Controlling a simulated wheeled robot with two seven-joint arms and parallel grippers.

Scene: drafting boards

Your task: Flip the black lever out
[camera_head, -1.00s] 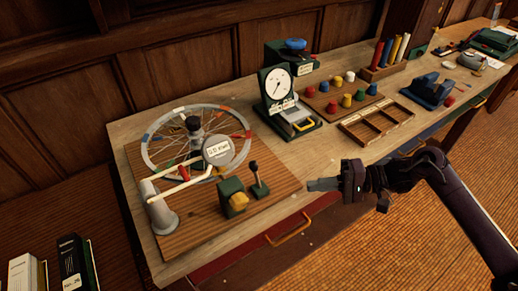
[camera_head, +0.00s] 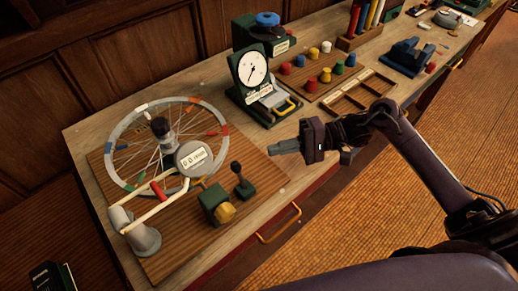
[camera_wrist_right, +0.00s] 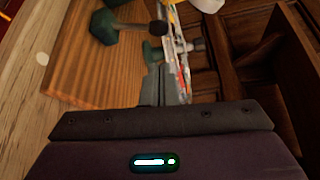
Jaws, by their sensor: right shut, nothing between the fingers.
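The black lever (camera_head: 236,168) rises from a small dark green base (camera_head: 246,190) near the right corner of the wooden board. It looks roughly upright in the head view. A black-knobbed rod (camera_wrist_right: 158,27) on a green base (camera_wrist_right: 103,28) shows at the top of the right wrist view and seems to be this lever. My right gripper (camera_head: 275,150) is shut and empty, above the table to the right of the lever and apart from it. Its grey fingers (camera_wrist_right: 165,85) show in the wrist view. My left gripper is not in view.
On the board (camera_head: 190,235) are a spoked wheel (camera_head: 128,130), a round counter (camera_head: 192,158), a grey post with a cream arm (camera_head: 145,235) and a green-yellow block (camera_head: 216,205). A dial gauge (camera_head: 252,70) stands behind. The tabletop (camera_head: 290,165) around the gripper is clear.

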